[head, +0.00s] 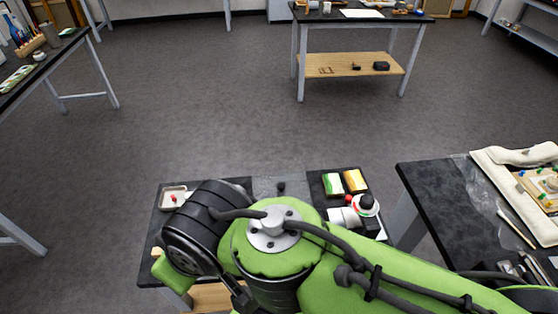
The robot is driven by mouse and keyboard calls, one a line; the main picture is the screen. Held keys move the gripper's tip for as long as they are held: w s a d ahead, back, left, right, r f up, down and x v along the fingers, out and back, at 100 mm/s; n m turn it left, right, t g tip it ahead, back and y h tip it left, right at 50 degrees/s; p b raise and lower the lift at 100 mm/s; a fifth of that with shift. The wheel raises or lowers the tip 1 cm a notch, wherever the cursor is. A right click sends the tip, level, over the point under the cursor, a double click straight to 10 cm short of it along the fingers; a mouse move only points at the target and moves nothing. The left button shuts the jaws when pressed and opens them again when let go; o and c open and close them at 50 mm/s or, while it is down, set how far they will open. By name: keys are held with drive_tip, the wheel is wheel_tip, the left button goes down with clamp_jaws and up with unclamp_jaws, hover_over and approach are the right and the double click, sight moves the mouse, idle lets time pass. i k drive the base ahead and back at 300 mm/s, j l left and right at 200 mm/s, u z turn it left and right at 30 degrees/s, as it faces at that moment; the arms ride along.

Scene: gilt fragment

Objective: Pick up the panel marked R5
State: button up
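No marking R5 can be read in the head view, so I cannot tell which object is the panel. A panel-like gilt piece with coloured pins (546,187) lies on a cream padded support at the right edge, partly cut off by the frame. My green and black arm stretches across the lower middle, over the small dark table (171,186). It hides much of that tabletop. My gripper's fingers do not show.
The small table holds a white dish (173,198), two sponge-like blocks (333,184) and a red-topped white container (366,205). A dark table (435,190) stands at right, with a gap between. Another workbench (357,20) stands at the back. Open grey floor lies between.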

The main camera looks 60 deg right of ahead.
sight(332, 185)
drive_tip(key=z, duration=2.7)
drive_tip(key=l+u, duration=0.15)
drive_tip(key=u, duration=0.3)
drive_tip(key=l+u, duration=0.2)
drive_tip(key=u, duration=0.25)
drive_tip(key=k+l+u, duration=0.1)
drive_tip(key=u, duration=0.35)
drive_tip(key=k+l+u, duration=0.1)
drive_tip(key=u, duration=0.35)
